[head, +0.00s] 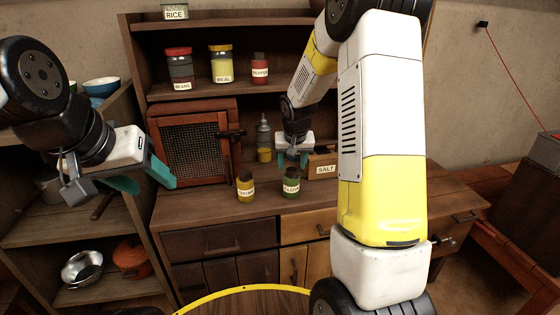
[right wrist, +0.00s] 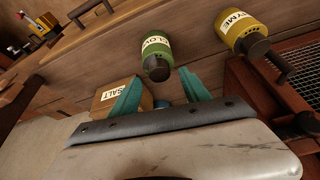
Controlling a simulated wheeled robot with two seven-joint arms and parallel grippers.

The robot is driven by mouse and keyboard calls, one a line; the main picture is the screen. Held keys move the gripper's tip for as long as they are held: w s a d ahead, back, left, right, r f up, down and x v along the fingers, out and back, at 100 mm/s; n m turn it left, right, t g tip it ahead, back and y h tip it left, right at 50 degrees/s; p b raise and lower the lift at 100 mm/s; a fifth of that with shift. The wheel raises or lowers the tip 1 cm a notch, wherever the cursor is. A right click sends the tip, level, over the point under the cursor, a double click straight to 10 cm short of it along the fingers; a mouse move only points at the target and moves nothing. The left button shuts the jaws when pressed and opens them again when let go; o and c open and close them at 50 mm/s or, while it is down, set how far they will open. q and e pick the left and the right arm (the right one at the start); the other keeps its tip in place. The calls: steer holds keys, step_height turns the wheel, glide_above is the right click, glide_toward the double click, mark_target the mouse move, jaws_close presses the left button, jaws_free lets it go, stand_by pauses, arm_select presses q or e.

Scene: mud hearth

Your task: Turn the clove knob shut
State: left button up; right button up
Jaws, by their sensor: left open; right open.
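The clove jar (head: 291,188) is a small green jar with a pale label and a dark top, standing on the counter next to the yellow thyme jar (head: 245,190). In the right wrist view the clove jar (right wrist: 157,45) has a dark round knob (right wrist: 157,69) facing the camera. My right gripper (head: 292,158) is open above the clove jar. Its teal fingers (right wrist: 160,90) lie either side of the knob's line, apparently apart from it. The knob's turn position is not clear. My left gripper (head: 147,181) is open and empty, left of the counter.
A wooden salt box (head: 322,172) stands right of the clove jar. A mesh-front cabinet (head: 193,145) is behind at left, with a grey bottle (head: 263,130) beside it. Labelled jars fill the shelf above. The counter front edge is clear.

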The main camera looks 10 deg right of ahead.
mark_target(292, 172)
steer(key=shift+x, duration=1.4)
jaws_close()
steer(key=m+h, duration=0.1)
steer(key=m, duration=0.2)
steer(key=shift+a, duration=0.15)
steer(key=m, duration=0.2)
steer(key=m+g+h, duration=0.1)
steer(key=m, duration=0.1)
steer(key=shift+w+h, duration=0.1)
steer(key=shift+h, duration=0.2)
